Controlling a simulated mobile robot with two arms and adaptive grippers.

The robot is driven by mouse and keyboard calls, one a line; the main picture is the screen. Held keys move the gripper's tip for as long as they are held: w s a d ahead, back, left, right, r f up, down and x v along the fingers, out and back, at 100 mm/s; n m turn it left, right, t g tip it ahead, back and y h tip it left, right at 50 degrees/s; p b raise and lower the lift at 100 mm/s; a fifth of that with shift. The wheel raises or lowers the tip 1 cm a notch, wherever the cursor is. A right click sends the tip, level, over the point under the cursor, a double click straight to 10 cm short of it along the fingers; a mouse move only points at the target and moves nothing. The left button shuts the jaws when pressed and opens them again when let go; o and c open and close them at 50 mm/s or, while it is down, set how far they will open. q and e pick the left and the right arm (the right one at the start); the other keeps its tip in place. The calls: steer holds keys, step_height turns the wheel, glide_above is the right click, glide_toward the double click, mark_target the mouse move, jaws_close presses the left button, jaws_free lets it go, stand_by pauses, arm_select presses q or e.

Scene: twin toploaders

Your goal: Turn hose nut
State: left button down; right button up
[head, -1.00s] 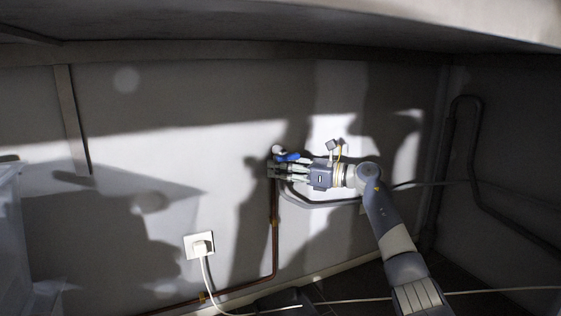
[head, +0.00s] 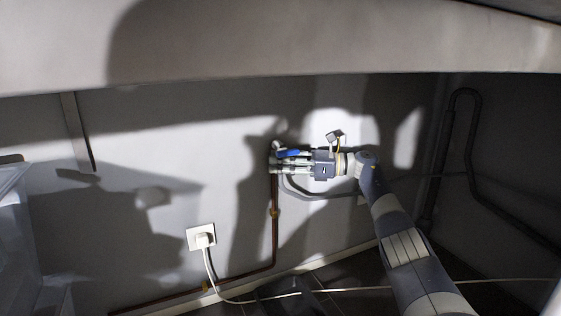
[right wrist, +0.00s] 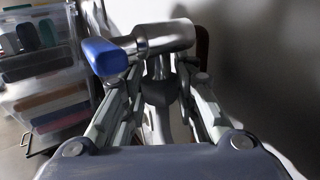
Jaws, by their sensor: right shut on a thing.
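A metal tap with a blue handle (head: 289,154) sits on the wall at the top of a copper pipe (head: 275,235). In the right wrist view the silver tap body (right wrist: 163,40) and its blue handle (right wrist: 104,57) lie just beyond my fingers. Below the tap body is a dark hose nut (right wrist: 159,92), between the two fingers. My right gripper (head: 277,163) reaches in from the right and is shut on the nut; it also shows in the right wrist view (right wrist: 160,100). A grey hose (head: 315,194) hangs below the gripper. My left gripper is out of view.
A worktop edge (head: 300,55) overhangs the top of the head view. A white socket with a plug (head: 201,237) is on the wall at lower left. A dark drain pipe (head: 447,150) runs at right. A clear box of drawers (right wrist: 45,70) shows in the wrist view.

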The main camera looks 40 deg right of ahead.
stand_by(0.3)
steer(key=o, duration=1)
steer(key=shift+o, duration=0.2)
steer(key=shift+f, duration=0.1)
